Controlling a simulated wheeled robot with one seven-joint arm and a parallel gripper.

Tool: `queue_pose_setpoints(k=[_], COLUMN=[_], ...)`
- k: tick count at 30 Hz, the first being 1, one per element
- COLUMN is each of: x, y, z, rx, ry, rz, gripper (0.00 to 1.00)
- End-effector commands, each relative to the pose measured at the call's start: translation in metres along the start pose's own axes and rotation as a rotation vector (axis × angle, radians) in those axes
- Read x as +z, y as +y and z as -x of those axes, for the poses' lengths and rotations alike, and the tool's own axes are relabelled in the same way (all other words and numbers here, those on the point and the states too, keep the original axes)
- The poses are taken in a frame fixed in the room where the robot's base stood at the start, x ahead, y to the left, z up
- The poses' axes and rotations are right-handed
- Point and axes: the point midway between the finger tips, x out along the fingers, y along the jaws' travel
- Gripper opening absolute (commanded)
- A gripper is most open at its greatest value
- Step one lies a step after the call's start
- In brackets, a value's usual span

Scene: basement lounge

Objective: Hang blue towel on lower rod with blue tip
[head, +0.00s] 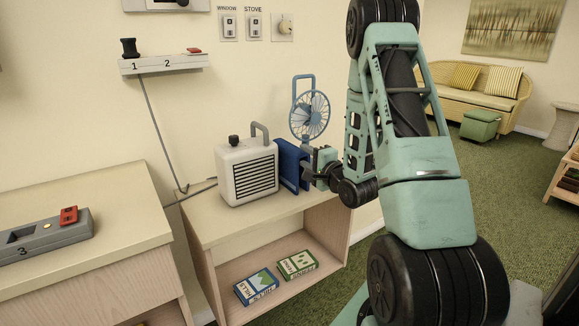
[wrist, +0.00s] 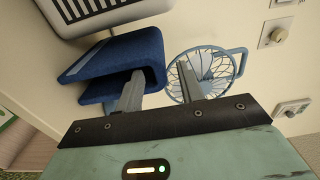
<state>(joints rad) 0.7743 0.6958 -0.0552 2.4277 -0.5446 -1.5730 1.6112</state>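The blue towel (head: 291,166) stands folded on the light wooden table, between the white heater and my gripper (head: 312,168). In the wrist view, the towel (wrist: 125,58) shows as a thick folded piece with a gap between its layers. My gripper (wrist: 162,72) is open there. Its left finger overlaps the towel at the gap between the layers, and its right finger is clear of the towel, in front of the fan. I cannot tell whether the left finger touches the cloth. No rod with a blue tip is in view.
The white heater (head: 247,172) stands close left of the towel. A blue fan (head: 309,115) stands behind it. The table (head: 200,225) has two boxed items on its lower shelf. A cabinet (head: 90,220) with a grey box is at left. Wall switches (head: 254,27) are above.

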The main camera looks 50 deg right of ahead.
Motion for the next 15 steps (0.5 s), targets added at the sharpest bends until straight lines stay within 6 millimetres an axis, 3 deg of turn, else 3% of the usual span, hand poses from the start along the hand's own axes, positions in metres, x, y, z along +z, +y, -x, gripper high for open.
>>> queue_pose_setpoints(k=[5, 15], x=[0.0, 0.001], y=[0.0, 0.0], z=[-0.011, -0.059], rx=[0.0, -0.001], ry=[-0.001, -0.002], rz=[0.001, 0.001], gripper=[0.38, 0.38])
